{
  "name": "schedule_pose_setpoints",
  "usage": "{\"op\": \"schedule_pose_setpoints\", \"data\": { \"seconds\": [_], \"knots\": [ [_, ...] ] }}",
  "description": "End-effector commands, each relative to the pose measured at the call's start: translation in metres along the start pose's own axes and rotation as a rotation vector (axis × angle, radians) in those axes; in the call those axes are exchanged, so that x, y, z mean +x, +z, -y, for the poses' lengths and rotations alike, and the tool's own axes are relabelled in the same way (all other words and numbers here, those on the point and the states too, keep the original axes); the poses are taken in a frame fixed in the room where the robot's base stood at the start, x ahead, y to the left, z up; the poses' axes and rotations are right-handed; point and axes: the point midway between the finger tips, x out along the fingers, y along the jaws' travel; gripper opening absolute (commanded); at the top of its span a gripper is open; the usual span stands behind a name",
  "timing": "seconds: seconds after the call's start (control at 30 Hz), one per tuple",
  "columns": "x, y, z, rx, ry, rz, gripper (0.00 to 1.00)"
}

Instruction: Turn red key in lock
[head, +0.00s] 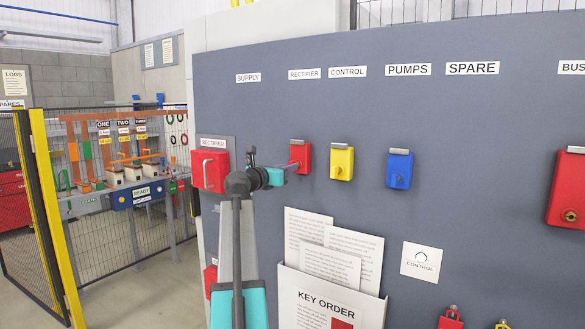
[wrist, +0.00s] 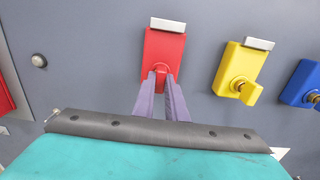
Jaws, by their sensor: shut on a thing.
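The red lock (head: 301,152) hangs on the grey panel below the RECTIFIER label, and it also shows in the wrist view (wrist: 165,45). My gripper (head: 291,168) reaches it from the left in the head view. In the wrist view the two purple fingers of my gripper (wrist: 161,78) are shut on the red key at the lower front of the lock. The key is mostly hidden between the fingers, so its turn angle cannot be told.
A yellow lock (head: 341,161) with its key and a blue lock (head: 399,168) hang to the right. A larger red box (head: 568,190) is at the far right. A paper holder marked KEY ORDER (head: 322,308) sits below. A red box (head: 209,171) is left of my wrist.

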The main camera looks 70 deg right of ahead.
Motion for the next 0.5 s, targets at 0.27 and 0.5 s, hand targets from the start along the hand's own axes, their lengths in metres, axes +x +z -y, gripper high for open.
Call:
{"op": "schedule_pose_setpoints", "data": {
  "seconds": [0.27,0.5],
  "knots": [
    [0.0002,0.0028,0.0001,-0.047,0.0,0.001,0.0],
    [0.0002,0.0029,0.0001,-0.092,0.001,0.001,0.0]
  ]
}}
